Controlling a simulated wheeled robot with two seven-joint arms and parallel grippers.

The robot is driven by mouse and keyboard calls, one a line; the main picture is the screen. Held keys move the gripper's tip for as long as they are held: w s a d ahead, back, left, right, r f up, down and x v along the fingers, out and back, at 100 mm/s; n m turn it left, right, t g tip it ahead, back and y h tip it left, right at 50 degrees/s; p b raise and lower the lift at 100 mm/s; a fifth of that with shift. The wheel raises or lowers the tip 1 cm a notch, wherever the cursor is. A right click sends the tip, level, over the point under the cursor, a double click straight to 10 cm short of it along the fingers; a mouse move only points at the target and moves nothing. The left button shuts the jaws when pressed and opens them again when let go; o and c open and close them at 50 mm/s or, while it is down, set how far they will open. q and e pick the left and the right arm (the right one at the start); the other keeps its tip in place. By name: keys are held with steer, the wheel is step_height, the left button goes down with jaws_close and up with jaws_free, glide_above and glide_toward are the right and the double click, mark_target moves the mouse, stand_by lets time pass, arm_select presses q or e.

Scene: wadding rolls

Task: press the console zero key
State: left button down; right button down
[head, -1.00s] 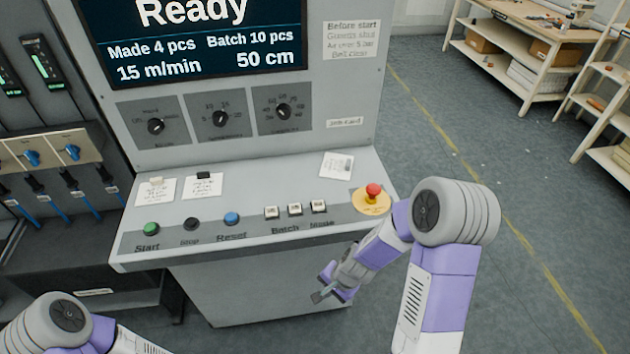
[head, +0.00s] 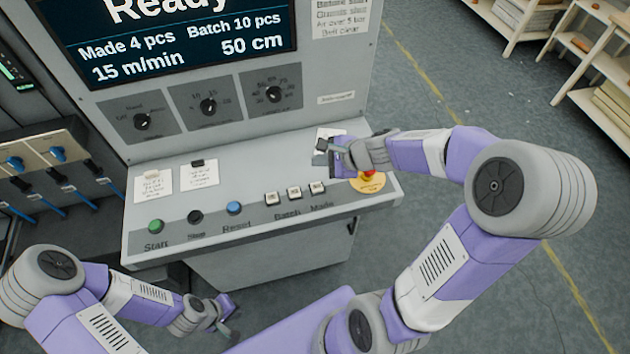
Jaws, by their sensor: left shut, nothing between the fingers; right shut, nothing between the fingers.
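The console (head: 140,240) has a sloping front panel. A green Start button (head: 155,227), a black Stop button (head: 195,217) and a blue Reset button (head: 234,208) sit in a row. Right of them are three small white keys (head: 294,193) above the words Batch and Mode; no key reads clearly as zero. My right gripper (head: 322,150) is shut and empty, over the panel's back right part, above and behind the white keys. It partly hides a paper card and the red stop knob. My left gripper (head: 226,312) is shut and empty, low in front of the console.
The red mushroom knob (head: 367,173) on its yellow disc (head: 371,187) is right beside my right gripper. Two paper notes (head: 198,174) lie on the panel's left. Dials (head: 208,106) and a screen (head: 190,50) reading Ready rise behind. Shelves stand at the far right.

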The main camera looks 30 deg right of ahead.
mark_target(319, 189)
steer(key=f+b, duration=0.2)
steer(key=f, duration=0.1)
steer(key=f+b, duration=0.6)
steer(key=shift+w+f, duration=0.1)
steer(key=shift+w, duration=0.2)
steer(key=shift+f+b, duration=0.1)
steer(key=shift+b, duration=0.25)
stand_by(1.6)
steer(key=shift+f+b, duration=0.3)
steer(key=shift+f+b, duration=0.45)
stand_by(0.6)
steer(key=shift+r, duration=0.15)
steer(key=shift+r+p, duration=0.75)
steer(key=shift+p, duration=0.05)
